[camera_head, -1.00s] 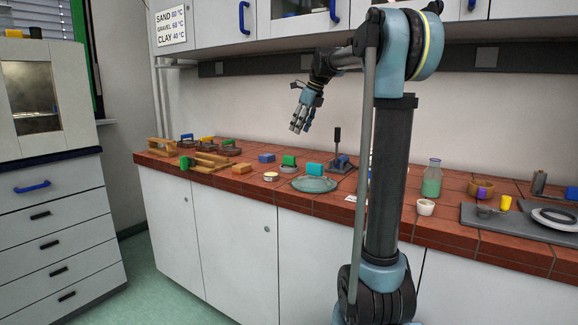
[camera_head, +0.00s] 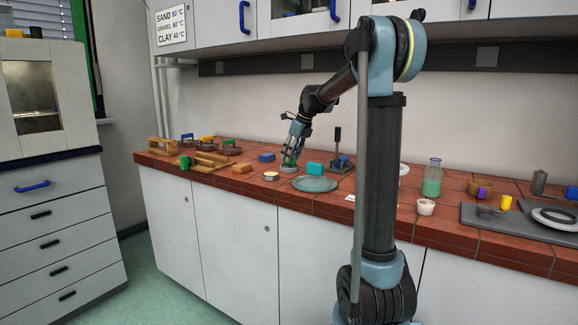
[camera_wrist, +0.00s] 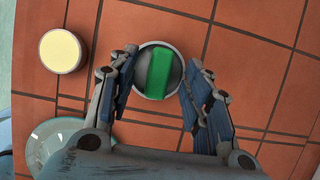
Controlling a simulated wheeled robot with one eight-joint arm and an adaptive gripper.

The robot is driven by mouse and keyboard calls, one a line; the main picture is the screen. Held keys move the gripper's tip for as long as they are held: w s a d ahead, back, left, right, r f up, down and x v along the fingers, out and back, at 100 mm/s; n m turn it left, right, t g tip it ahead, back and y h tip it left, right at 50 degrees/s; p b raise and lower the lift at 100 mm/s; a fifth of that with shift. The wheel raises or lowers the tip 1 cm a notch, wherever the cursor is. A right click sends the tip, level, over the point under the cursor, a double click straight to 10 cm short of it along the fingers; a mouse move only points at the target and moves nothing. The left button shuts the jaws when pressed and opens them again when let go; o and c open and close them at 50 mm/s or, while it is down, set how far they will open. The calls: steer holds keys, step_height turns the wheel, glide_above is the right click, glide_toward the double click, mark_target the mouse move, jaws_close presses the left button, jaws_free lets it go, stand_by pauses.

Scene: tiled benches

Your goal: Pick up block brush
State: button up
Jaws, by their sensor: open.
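A round grey piece with a raised green bar on top stands on the tiled bench; it shows in the head view (camera_head: 289,169) and in the wrist view (camera_wrist: 159,72). The pictures do not settle whether this is the block brush. My gripper (camera_head: 291,159) is low over it, pointing down. In the wrist view my gripper (camera_wrist: 160,60) is open, with one finger on each side of the green bar. Whether the fingers touch it cannot be told.
A cream-topped round tin (camera_wrist: 62,50) and a glass dish (camera_head: 315,184) are close by. A teal block (camera_head: 314,169), an orange block (camera_head: 242,168) and a blue block (camera_head: 266,157) stand around. Bare tiles lie right of the green-topped piece in the wrist view.

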steer(key=shift+x, duration=1.1)
jaws_close()
step_height(320, 180, up, 10)
steer(key=c, duration=1)
jaws_free()
steer(key=shift+c, duration=0.2)
